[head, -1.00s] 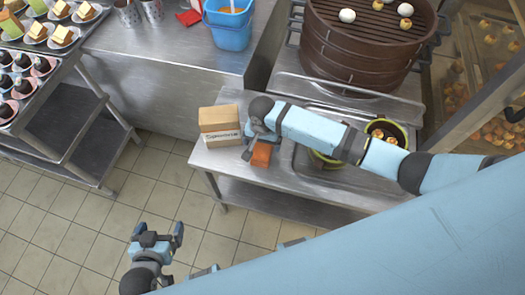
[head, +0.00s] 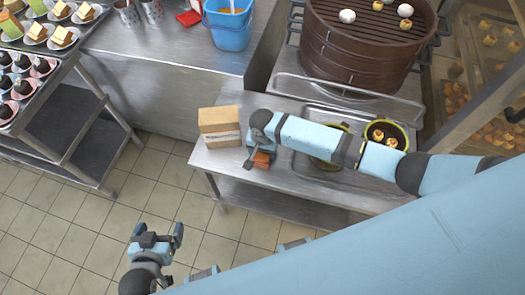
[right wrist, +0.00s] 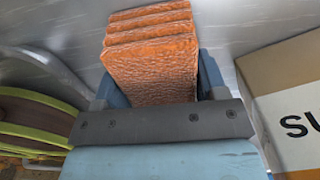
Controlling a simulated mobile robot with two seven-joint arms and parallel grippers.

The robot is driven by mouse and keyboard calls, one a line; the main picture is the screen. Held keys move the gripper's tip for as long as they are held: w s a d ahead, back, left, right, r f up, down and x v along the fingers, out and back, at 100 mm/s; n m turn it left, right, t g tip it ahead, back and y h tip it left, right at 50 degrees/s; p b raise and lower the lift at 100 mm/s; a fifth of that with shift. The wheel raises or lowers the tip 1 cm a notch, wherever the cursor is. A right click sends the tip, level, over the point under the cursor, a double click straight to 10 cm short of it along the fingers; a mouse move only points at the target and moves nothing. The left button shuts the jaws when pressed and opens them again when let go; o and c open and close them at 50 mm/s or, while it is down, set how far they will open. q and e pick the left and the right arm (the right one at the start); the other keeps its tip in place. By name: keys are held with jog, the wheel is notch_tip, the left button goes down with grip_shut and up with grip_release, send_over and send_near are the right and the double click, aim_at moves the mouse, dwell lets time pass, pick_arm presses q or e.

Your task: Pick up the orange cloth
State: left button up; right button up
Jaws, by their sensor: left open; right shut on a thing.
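The orange cloth (head: 262,160) is at the front-left part of the steel table, partly covered by my right gripper (head: 256,164) in the head view. In the right wrist view the folded, layered cloth (right wrist: 151,58) sits between the two fingers, and my right gripper is shut on it. I cannot tell whether the cloth touches the table. My left gripper (head: 158,232) is open and empty over the tiled floor at the lower left.
A cardboard box (head: 219,127) stands just left of the cloth. Yellow-green pots, one with buns (head: 385,134), are right of it, partly behind my arm. A large brown steamer (head: 360,50) stands behind. A blue bucket (head: 228,35) is on the back counter.

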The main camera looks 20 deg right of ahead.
notch_tip(320, 180, up, 20)
jog(key=p, duration=0.1)
dwell(0.4)
